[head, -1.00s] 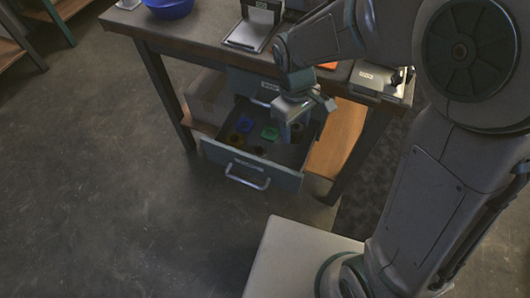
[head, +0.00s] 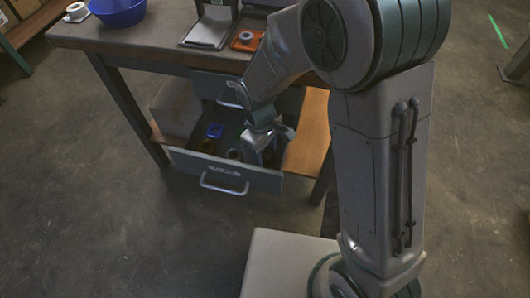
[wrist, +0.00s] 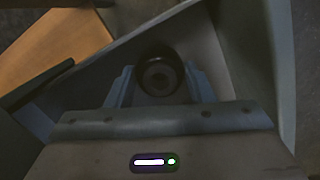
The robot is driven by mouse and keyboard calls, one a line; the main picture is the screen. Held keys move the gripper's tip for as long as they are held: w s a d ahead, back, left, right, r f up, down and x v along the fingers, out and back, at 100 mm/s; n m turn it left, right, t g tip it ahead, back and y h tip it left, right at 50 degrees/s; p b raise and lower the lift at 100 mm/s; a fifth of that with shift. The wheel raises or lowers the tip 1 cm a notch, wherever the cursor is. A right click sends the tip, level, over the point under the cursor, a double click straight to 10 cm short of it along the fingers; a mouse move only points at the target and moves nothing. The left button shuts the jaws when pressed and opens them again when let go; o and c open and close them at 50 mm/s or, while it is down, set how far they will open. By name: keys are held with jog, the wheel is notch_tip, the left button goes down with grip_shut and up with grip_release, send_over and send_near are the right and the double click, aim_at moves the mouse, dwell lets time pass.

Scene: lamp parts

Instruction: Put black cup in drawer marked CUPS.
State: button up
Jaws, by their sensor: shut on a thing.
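A dark round cup (wrist: 160,75) sits between my gripper's two fingers in the wrist view, seen from above, and the gripper is shut on it. In the head view my gripper (head: 264,152) reaches down into the right side of an open drawer (head: 225,173); the cup is hidden there. The label on the drawer front is too small to read. A drawer wall (wrist: 205,55) shows close behind the cup in the wrist view. I cannot tell whether the cup touches the drawer floor.
A blue piece (head: 214,130), a brownish ring (head: 207,145) and a dark round piece (head: 233,154) lie in the drawer's left part. A closed upper drawer (head: 205,85) and the workbench top (head: 150,40) are above.

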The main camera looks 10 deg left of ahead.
jog(key=shift+f, duration=0.4)
jog(key=shift+f, duration=0.2)
jog(key=o, duration=1)
jog(key=r+p, duration=0.1)
jog(key=r, duration=0.3)
jog(key=a+r+p, duration=0.1)
jog(key=r, duration=0.3)
jog(key=r+p, duration=0.1)
jog(key=r, duration=0.3)
jog(key=shift+w+a+r, duration=0.15)
jog(key=shift+w+r, duration=0.05)
jog(key=shift+w, duration=0.1)
